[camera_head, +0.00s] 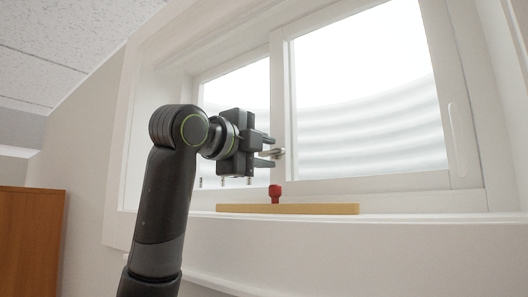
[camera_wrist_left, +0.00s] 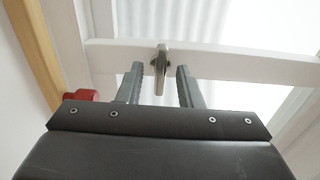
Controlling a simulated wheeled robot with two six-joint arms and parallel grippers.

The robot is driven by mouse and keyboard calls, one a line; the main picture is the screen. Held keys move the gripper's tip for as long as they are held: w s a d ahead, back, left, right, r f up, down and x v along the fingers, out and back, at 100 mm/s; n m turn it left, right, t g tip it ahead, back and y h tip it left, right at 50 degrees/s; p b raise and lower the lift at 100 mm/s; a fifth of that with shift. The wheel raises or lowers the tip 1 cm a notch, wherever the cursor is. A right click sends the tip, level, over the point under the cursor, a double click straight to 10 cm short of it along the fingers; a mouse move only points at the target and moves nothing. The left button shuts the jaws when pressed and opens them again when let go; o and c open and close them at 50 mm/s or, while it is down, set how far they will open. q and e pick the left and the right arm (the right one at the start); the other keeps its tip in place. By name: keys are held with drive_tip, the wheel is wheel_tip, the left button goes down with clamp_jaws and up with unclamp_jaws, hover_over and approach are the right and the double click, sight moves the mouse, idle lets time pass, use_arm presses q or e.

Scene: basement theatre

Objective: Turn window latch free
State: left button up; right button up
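The window latch (camera_head: 279,153) is a small metal handle on the white middle bar of the window frame. In the left wrist view the latch (camera_wrist_left: 161,66) shows between the two fingers, with its handle pointing toward my gripper's body. My left gripper (camera_head: 268,151) is open at the latch; its fingers lie one on each side. In the left wrist view a gap shows between the latch and each finger of the gripper (camera_wrist_left: 160,72). In the head view the fingers partly hide the latch. My right gripper is in neither view.
A wooden strip (camera_head: 315,209) lies on the white sill below the latch, with a red knob (camera_head: 275,191) standing by it. The red knob (camera_wrist_left: 82,95) is close to my gripper's left side in the wrist view. A brown cabinet (camera_head: 30,240) stands at lower left.

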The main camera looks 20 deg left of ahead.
use_arm(q)
drive_tip(key=shift+s+a+f+b, duration=0.1)
drive_tip(key=shift+s+a+b, duration=0.15)
drive_tip(key=shift+s+b, duration=0.3)
drive_tip(key=b+v, duration=0.7)
drive_tip(key=v, duration=0.9)
drive_tip(key=shift+b, duration=0.3)
drive_tip(key=shift+s, duration=0.15)
